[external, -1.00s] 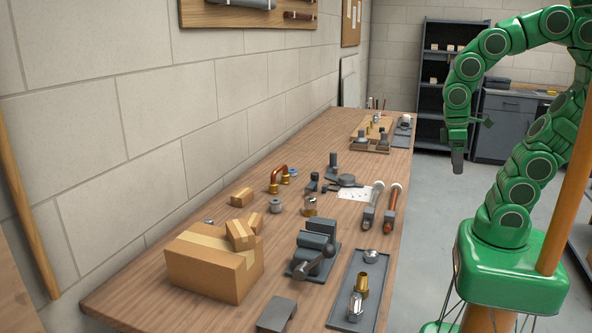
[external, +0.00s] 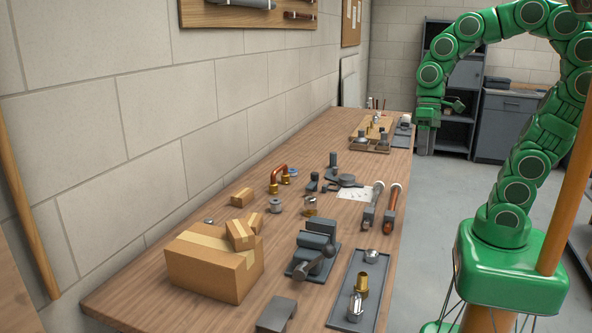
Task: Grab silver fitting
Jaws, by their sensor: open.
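Several silver pieces lie on the wooden bench, and I cannot tell which one is the named fitting. A silver fitting (external: 355,307) stands at the near end of a grey tray (external: 340,319), beside a brass fitting (external: 361,285). A rounded silver piece (external: 371,257) sits farther up that tray. A silver fitting with a brass-coloured part (external: 310,207) stands mid-bench. Another silver piece (external: 406,118) is on the far tray. My gripper (external: 424,146) hangs beyond the bench's right edge, near the far end, open and apart from all fittings. Its fingers are small in view.
Cardboard boxes (external: 214,268) and a dark vise (external: 315,256) occupy the near bench. A wooden organiser (external: 369,148) stands at the far end. A dark shelf (external: 455,70) stands behind my arm.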

